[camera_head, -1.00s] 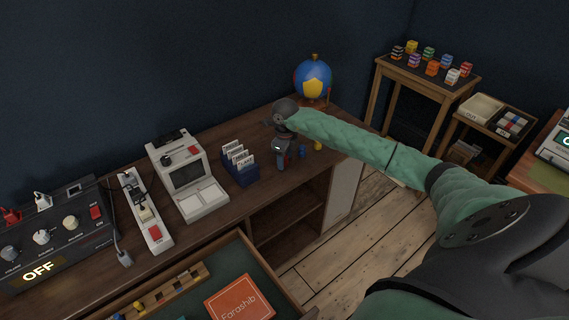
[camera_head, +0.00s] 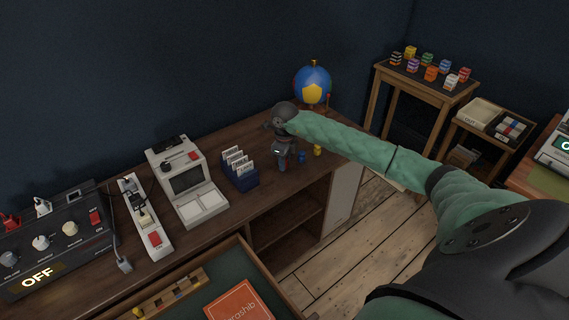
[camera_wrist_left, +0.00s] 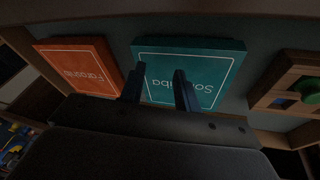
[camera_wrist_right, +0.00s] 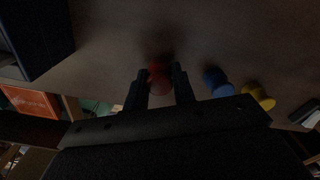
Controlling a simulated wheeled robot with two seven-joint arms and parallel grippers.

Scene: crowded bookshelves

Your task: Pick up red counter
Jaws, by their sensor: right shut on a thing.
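The red counter (camera_wrist_right: 159,76) is between the fingers of my right gripper (camera_wrist_right: 159,88) in the right wrist view. The fingers are shut on it, just at the wooden desk top; whether it touches the wood cannot be told. In the head view my right gripper (camera_head: 282,164) points down at the desk, and the red counter is hidden there.
A blue counter (camera_head: 301,157) and a yellow counter (camera_head: 318,150) stand close beside the right gripper.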

